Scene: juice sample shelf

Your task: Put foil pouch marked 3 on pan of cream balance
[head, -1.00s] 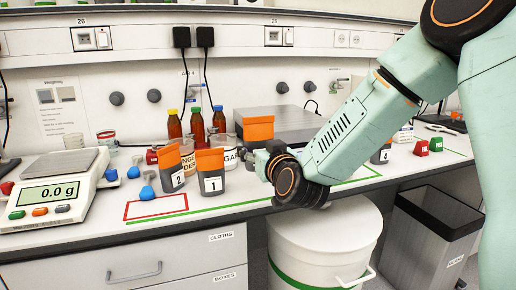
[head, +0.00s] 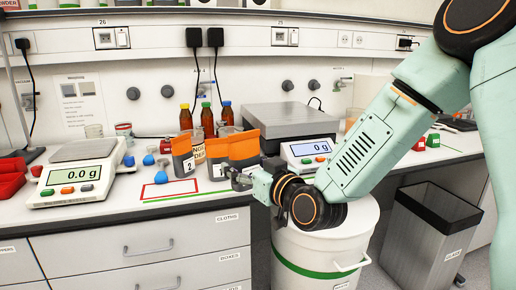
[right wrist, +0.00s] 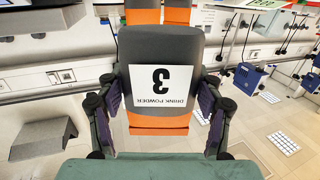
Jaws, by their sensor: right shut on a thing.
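The cream balance (head: 60,190) stands at the left, reading 0.0 g. Its grey pan (head: 83,149) is empty, well left of my right gripper. My left gripper is not in view.
The pouch marked 2 (head: 182,158) and another orange-topped pouch (head: 214,150) stand left of the held pouch. Brown bottles (head: 207,120) are behind. A second balance (head: 309,149) and a white bin (head: 325,245) are at right.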

